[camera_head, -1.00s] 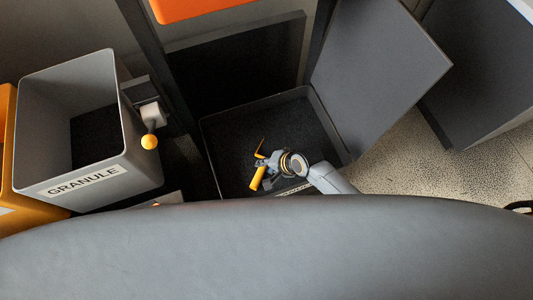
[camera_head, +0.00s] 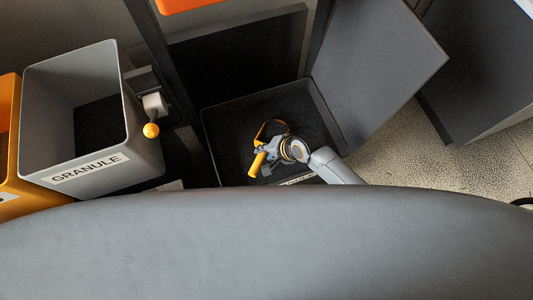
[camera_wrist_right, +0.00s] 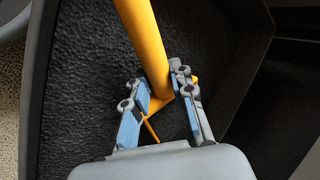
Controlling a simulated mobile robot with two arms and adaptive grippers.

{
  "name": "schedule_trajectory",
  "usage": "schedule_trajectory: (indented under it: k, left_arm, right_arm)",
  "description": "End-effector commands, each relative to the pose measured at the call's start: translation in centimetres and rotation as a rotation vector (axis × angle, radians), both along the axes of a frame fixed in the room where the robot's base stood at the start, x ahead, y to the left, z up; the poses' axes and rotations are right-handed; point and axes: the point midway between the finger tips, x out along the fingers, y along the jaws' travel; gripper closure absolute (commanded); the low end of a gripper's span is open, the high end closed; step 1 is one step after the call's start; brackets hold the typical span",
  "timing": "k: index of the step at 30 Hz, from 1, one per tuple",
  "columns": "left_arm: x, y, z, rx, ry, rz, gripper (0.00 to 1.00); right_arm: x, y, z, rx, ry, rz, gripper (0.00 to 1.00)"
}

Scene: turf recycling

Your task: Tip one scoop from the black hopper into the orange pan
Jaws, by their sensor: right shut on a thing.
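The black hopper (camera_head: 207,140) stands open in the middle of the head view, with dark material inside. My right gripper (camera_head: 266,152) is over its inside, shut on the yellow handle of a scoop (camera_head: 256,166). The scoop's thin orange rim (camera_head: 268,124) loops beyond the gripper, against the dark material; whether the scoop is loaded I cannot tell. In the right wrist view the fingers (camera_wrist_right: 160,92) close around the yellow handle (camera_wrist_right: 143,40). An orange thing (camera_head: 188,4), perhaps the orange pan, is cut off by the top edge. My left gripper is not in view.
The hopper's raised grey panel (camera_head: 385,75) stands right of the opening. A grey GRANULE bin (camera_head: 110,176) stands at the left, with a yellow-knobbed fitting (camera_head: 151,130) beside it. An orange bin (camera_head: 20,193) is at the far left. Speckled floor shows at the right.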

Motion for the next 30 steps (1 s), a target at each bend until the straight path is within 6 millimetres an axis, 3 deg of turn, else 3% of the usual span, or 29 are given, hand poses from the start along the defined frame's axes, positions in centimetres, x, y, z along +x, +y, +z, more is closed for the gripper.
schedule_trajectory:
  k: [14,30]
  left_arm:
    - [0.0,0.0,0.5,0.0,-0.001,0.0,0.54]
    - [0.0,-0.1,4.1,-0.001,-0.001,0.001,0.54]
  right_arm:
    - [0.7,0.9,3.1,0.0,-0.004,0.006,1.0]
    - [0.8,0.3,5.4,0.001,-0.001,0.001,1.0]
